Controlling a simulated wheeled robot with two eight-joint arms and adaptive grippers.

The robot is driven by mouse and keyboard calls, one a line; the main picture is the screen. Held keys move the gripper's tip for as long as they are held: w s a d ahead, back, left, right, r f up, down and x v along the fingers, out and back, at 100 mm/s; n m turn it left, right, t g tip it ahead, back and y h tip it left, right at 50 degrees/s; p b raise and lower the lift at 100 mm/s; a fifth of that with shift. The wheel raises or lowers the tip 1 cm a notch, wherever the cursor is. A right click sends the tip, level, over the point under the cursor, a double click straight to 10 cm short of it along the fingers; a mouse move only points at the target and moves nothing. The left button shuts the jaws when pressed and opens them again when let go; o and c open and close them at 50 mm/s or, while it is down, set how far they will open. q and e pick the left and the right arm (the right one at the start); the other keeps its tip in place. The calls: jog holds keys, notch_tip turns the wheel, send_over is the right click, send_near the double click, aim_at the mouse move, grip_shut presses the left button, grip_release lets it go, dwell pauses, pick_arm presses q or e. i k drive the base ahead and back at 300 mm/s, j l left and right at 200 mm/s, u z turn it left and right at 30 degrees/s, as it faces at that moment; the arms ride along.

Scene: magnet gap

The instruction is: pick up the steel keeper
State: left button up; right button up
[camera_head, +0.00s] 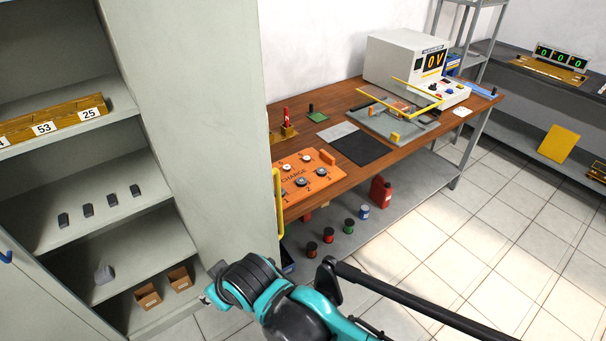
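I cannot tell for sure which thing is the steel keeper. Several small dark grey blocks (87,210) stand in a row on the middle shelf of the grey cabinet at the left. One teal and black arm of mine crosses the bottom middle, in front of the cabinet's foot and the floor. No gripper fingers can be made out on it. My other arm does not show clearly.
The cabinet's side panel (190,120) stands between its shelves and the wooden workbench (300,143). The bench holds an orange charge board (312,170), a dark mat (360,148) and a white meter unit (392,62). Two cardboard boxes (148,297) sit low in the cabinet. Tiled floor is clear at right.

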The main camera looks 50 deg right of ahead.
aim_at(134, 191)
jog(key=z, duration=4.05)
jog(key=l+z, duration=0.3)
jog(key=z, duration=0.2)
jog(key=l+z, duration=0.65)
jog(key=z, duration=0.3)
jog(key=k+l+u, duration=0.1)
jog(key=k+u, duration=0.45)
jog(key=k, duration=0.2)
jog(key=u, duration=3.95)
jog(key=i+j+z, duration=0.2)
jog(key=i, duration=0.2)
jog(key=i+j+z, duration=0.1)
jog(key=i+z, duration=0.15)
jog(key=i, duration=0.15)
